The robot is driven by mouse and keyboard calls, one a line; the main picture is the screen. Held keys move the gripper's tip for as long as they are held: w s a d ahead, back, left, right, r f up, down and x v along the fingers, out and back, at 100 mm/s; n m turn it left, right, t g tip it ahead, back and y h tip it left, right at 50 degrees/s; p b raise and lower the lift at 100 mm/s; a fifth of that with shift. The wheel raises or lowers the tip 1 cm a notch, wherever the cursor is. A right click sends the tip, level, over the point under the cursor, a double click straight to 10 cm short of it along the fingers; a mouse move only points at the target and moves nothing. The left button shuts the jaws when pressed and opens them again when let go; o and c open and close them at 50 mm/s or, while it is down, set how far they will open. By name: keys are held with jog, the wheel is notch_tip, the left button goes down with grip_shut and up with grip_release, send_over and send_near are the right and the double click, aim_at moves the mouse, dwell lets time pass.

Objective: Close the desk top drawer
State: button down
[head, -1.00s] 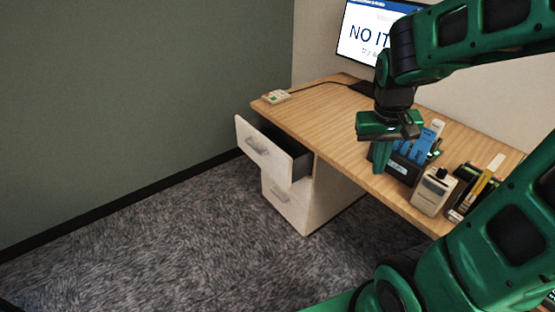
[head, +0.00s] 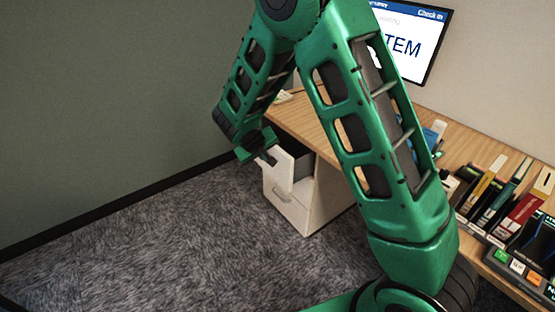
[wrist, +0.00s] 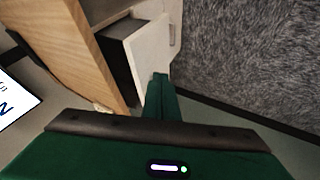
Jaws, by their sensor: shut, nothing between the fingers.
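The desk's top drawer (head: 292,170) is pulled open, and its pale front panel and dark inside show below the wooden desktop. In the wrist view its front panel (wrist: 152,48) has a metal handle (wrist: 176,28), and a dark gap (wrist: 118,62) lies behind the panel. My gripper (head: 266,157) is at the outer side of the drawer front and covers part of it. In the wrist view my shut, empty fingers (wrist: 160,78) point at the panel near its lower edge. I cannot tell whether they touch it.
The lower drawer (head: 287,203) is shut. The wooden desktop (head: 300,118) carries a monitor (head: 415,40) and several holders and devices at the right. A green-grey wall (head: 100,80) stands at the left. The carpet (head: 180,240) in front is clear.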

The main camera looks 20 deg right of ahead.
send_near(280, 162)
notch_tip(280, 162, down, 3)
jog(key=w, duration=0.2)
jog(key=shift+w+d+f, duration=0.15)
jog(key=shift+w+d, duration=0.05)
jog(key=shift+d, duration=0.5)
